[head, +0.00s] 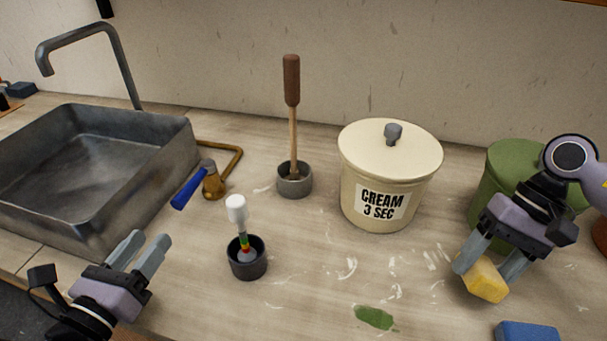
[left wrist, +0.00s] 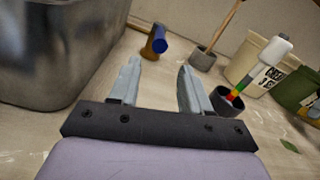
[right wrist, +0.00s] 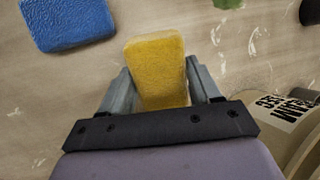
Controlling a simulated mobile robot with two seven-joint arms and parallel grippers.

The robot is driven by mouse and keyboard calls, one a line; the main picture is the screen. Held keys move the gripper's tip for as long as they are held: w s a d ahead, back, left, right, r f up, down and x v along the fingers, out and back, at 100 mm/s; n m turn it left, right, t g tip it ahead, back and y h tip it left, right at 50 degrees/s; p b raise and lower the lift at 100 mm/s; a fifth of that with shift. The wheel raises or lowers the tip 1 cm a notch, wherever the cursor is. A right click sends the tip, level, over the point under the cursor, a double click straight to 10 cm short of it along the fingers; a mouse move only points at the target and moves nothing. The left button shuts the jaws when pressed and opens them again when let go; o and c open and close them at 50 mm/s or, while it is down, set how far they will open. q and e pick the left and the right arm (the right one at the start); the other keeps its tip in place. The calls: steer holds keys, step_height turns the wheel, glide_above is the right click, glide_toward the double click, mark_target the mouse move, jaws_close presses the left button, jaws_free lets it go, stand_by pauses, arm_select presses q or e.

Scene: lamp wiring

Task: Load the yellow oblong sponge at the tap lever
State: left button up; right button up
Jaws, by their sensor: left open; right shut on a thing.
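The yellow oblong sponge (head: 484,281) is held between the fingers of my right gripper (head: 490,272), at the right over the counter. In the right wrist view the sponge (right wrist: 156,68) sticks out beyond the fingertips. The tap lever (head: 189,188) has a blue handle on a brass valve, beside the sink's right side. It also shows in the left wrist view (left wrist: 158,42). My left gripper (head: 148,252) is open and empty, in front of the sink and left of the dark cup. The lever lies ahead of its fingers.
A metal sink (head: 150,165) stands at the left. A dark cup (head: 248,264) holds a white-headed tool, and a grey pot (head: 294,182) holds a wooden-handled one. A cream crock (head: 385,190), green crock (head: 515,165), blue sponge (head: 527,332) and green smear (head: 375,318) are also there.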

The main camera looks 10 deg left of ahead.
mark_target(183, 197)
arm_select(q)
steer(key=shift+w+d, duration=0.15)
steer(key=shift+w, duration=1.85)
steer(key=shift+w+d, duration=0.15)
steer(key=shift+w, duration=1.8)
steer(key=shift+w+d, duration=0.15)
steer(key=shift+w, duration=1.85)
jaws_close()
